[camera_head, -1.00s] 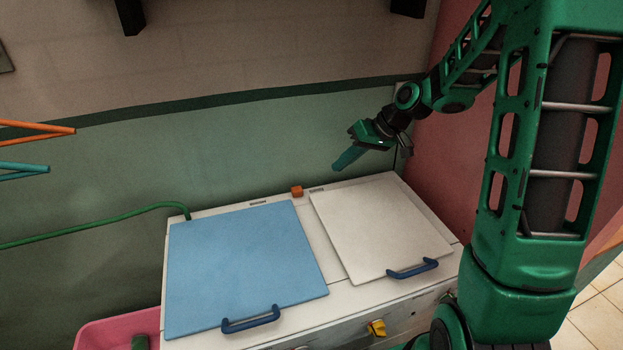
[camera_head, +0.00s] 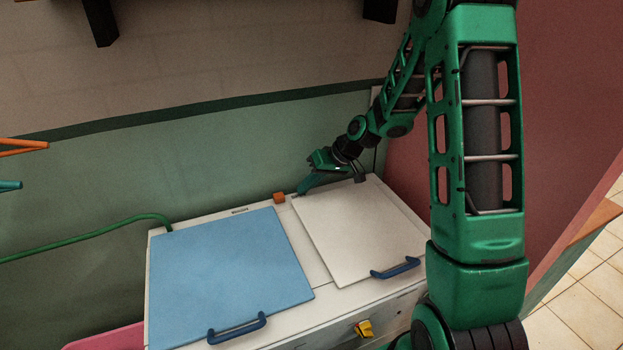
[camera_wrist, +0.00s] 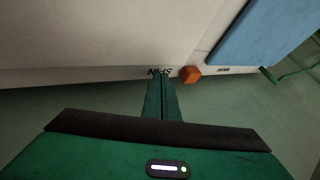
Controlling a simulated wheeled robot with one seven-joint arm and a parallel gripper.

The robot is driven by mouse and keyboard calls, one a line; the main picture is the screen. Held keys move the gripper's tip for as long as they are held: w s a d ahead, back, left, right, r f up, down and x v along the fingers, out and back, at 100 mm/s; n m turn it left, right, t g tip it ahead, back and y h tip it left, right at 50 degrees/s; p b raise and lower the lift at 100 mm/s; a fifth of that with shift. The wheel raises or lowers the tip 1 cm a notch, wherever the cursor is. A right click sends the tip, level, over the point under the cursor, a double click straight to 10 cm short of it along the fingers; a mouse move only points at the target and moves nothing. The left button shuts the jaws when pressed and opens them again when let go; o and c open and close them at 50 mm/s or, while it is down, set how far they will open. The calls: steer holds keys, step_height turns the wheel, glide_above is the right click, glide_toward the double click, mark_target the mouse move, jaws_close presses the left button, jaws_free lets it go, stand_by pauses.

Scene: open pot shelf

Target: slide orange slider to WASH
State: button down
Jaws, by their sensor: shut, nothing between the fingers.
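The orange slider (camera_head: 279,197) is a small block at the back of the white machine top, between the blue lid and the white lid. My gripper (camera_head: 301,191) is shut and empty, just right of the slider in the head view, low over the back edge. In the wrist view the shut fingers (camera_wrist: 159,78) point at the printed SPIN label (camera_wrist: 158,72), and the orange slider (camera_wrist: 190,74) is close to their right, with a small gap. The other label (camera_head: 240,211) lies left of the slider behind the blue lid; it is too small to read.
The blue lid (camera_head: 225,275) and the white lid (camera_head: 355,230) are both closed, with blue handles at the front. A green hose (camera_head: 110,228) enters at the left back. The wall stands close behind. A yellow knob (camera_head: 364,328) is on the front.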

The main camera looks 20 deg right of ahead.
mark_target(279, 198)
steer(key=shift+a+r, duration=0.1)
steer(key=shift+a, duration=1.85)
